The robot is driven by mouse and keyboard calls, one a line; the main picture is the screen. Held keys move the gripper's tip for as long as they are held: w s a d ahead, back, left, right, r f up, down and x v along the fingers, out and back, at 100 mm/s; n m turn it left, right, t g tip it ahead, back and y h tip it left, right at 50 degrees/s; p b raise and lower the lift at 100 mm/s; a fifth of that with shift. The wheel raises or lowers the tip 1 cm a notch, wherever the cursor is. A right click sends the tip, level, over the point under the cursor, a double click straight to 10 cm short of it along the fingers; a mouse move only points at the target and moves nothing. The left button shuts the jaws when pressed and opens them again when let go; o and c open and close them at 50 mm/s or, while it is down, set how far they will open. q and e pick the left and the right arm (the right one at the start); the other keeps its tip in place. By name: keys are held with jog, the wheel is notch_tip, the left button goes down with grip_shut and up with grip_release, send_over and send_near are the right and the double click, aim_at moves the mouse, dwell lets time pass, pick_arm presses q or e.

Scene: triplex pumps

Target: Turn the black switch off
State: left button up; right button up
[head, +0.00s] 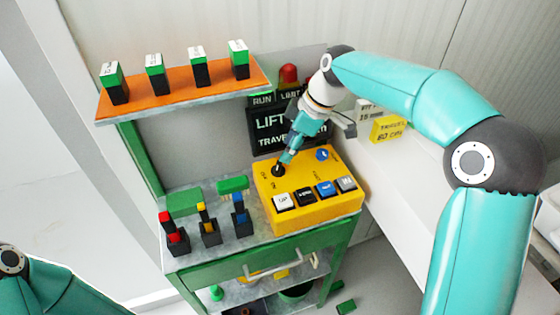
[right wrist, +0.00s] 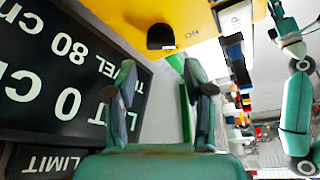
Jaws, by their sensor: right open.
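The black switch (head: 278,170) is a small dark knob on the upper left of the yellow control box (head: 328,218). In the right wrist view the black switch (right wrist: 161,37) stands out from the yellow face beside an "ON" label. My right gripper (head: 286,157) points down at the switch in the head view, its tips very close to it. In the right wrist view the right gripper (right wrist: 160,85) has its two fingers apart with nothing between them, and the switch lies just beyond the tips. Whether they touch it I cannot tell. My left gripper is out of view.
The box also carries a blue knob (head: 322,155) and several buttons. Behind it stands a black sign (head: 262,125). Coloured levers (head: 208,225) stand left of the box on the green cabinet. An orange shelf (head: 185,92) holds several green-and-black blocks.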

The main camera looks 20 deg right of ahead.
aim_at(278, 165)
jog(key=shift+x, duration=3.15)
jog(key=c, duration=0.9)
jog(key=shift+o, duration=0.2)
